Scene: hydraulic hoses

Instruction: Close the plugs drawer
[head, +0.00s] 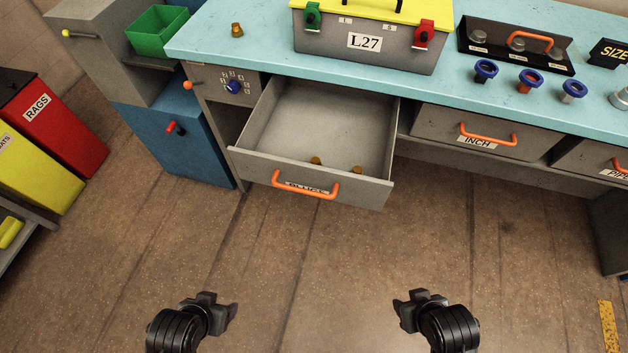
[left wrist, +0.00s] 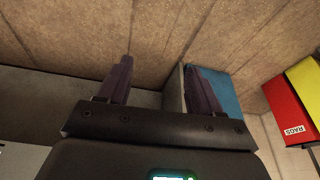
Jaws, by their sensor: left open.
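The plugs drawer (head: 256,163) is grey and pulled well out from under the blue-green bench top in the head view. Its orange handle (head: 305,187) is on the front panel and partly covers the label. Two small brass plugs (head: 357,170) lie inside near the front. My left gripper (head: 221,307) is below and left of the drawer, apart from it. In the left wrist view its two dark fingers (left wrist: 160,85) are spread with nothing between them. My right gripper (head: 411,303) is below and right of the drawer, apart from it; its jaw opening is unclear.
The bench (head: 262,48) carries a grey box labelled L27 (head: 365,54), a brass plug (head: 237,30) and several blue-ringed fittings (head: 486,71). The INCH drawer (head: 487,134) is at right. A blue cabinet (head: 170,145) and red RAGS bin (head: 62,130) stand left. The floor before the drawer is clear.

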